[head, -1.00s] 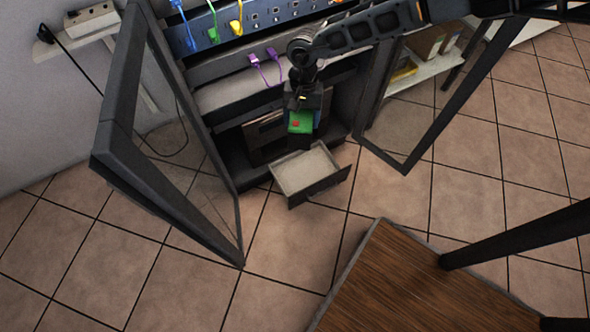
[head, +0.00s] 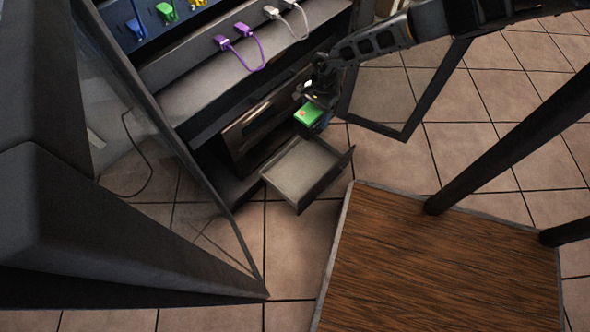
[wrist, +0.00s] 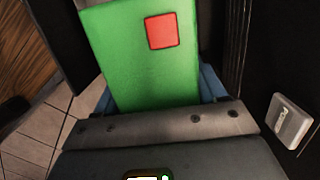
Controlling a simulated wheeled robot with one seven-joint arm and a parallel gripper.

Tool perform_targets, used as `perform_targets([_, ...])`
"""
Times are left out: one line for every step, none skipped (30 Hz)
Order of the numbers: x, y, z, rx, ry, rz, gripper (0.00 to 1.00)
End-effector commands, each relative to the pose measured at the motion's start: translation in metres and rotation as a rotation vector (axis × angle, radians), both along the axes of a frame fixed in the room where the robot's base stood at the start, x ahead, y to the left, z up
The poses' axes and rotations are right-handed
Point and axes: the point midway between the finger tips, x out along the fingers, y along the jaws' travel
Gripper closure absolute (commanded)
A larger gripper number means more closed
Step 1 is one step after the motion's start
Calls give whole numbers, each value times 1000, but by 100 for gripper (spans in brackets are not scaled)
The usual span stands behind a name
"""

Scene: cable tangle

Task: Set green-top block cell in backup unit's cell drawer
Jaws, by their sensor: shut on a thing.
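The green-top block cell (head: 308,113) has a bright green top with a small red square. It is held in my gripper (head: 322,103), above and behind the open drawer in the head view. In the wrist view the green top (wrist: 140,60) fills the upper middle, with blue jaw parts (wrist: 211,84) beside it. My gripper is shut on the cell; its fingertips are mostly hidden. The cell drawer (head: 336,176) is pulled out at the bottom of the backup unit (head: 262,125), and its tray looks empty.
An open glass cabinet door (head: 150,170) stands at the left, another (head: 405,95) at the right. Purple cables (head: 245,42) and pale plugs are on the shelf above. A wooden table (head: 440,255) stands in front. A white labelled box (wrist: 288,121) shows in the wrist view.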

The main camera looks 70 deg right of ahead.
Motion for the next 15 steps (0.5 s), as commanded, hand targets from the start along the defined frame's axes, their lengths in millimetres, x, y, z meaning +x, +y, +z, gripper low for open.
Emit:
perform_targets([-1, -2, -4, -1, -2, -7, 100])
perform_targets([-1, -2, -5, -2, -1, -9, 100])
perform_targets([-2, -1, -7, -1, -1, -11, 100])
perform_targets([-2, 0, -8, 0, -1, -12, 100])
perform_targets([-2, 2, -10, 0, -1, -12, 100])
perform_targets([-2, 5, -12, 0, -1, -12, 100])
perform_targets([-2, 9, -14, 2, -1, -13, 100])
perform_targets([-2, 13, -16, 2, -1, -13, 100])
perform_targets([-2, 19, -20, 2, -1, -12, 100])
perform_targets([-2, 24, -23, 3, -1, -12, 100])
perform_targets([-2, 29, -26, 3, -1, -12, 100])
perform_targets([-1, 36, -30, 3, -2, -11, 100])
perform_targets([-1, 41, -33, 4, -2, -13, 100])
perform_targets([-1, 46, -37, 2, -2, -12, 100])
perform_targets([-1, 53, -41, 4, -2, -13, 100])
